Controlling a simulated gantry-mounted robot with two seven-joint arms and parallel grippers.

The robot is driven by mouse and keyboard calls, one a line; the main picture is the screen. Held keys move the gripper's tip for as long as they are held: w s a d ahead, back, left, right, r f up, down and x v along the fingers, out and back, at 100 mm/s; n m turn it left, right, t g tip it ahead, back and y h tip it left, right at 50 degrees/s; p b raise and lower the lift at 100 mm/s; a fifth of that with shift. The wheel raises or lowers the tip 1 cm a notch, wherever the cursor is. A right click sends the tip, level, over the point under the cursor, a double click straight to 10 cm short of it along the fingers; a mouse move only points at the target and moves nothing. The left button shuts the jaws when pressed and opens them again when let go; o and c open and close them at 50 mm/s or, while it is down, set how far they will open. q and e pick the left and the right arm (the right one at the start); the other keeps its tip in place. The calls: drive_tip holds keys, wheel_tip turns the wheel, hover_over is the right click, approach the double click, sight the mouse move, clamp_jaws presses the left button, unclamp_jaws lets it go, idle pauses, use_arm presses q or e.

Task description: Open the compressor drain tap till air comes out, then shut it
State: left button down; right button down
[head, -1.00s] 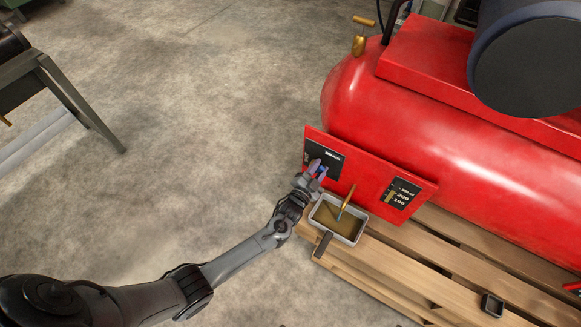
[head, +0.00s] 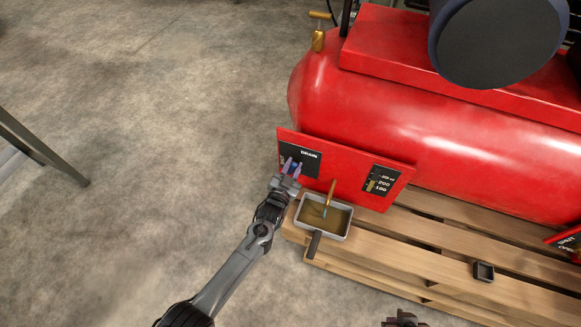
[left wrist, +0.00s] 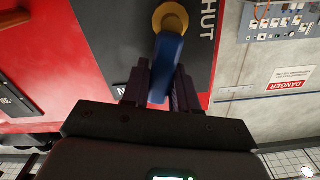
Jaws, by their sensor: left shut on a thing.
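The drain tap has a blue lever (left wrist: 166,68) on a brass hub (left wrist: 171,18), beside the word "SHUT" on a black label plate in the left wrist view. My left gripper (left wrist: 160,90) is shut on the blue lever, a finger on each side of it. In the head view my left gripper (head: 291,167) is at the "DRAIN" plate (head: 312,157) on the compressor's red panel (head: 346,172). A brass spout (head: 330,195) hangs over a tray (head: 347,233) holding brownish liquid. A dark part, probably my right gripper (head: 405,319), just shows at the bottom edge.
The red compressor tank (head: 450,150) lies behind the panel, above a wooden pallet (head: 400,257). A gauge plate (head: 380,183) is on the panel's right. A small dark cup (head: 483,271) sits on the pallet.

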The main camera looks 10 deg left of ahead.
use_arm(q)
drive_tip(key=shift+f, duration=0.1)
drive_tip(key=c, duration=1)
unclamp_jaws()
drive_tip(key=shift+o, duration=0.2)
drive_tip(key=shift+s, duration=0.1)
drive_tip(key=shift+s+p, duration=0.25)
drive_tip(key=shift+p, duration=0.1)
drive_tip(key=s+a+p, duration=0.1)
drive_tip(key=s+p, duration=0.4)
drive_tip(key=s, duration=0.5)
drive_tip(key=shift+a, duration=0.2)
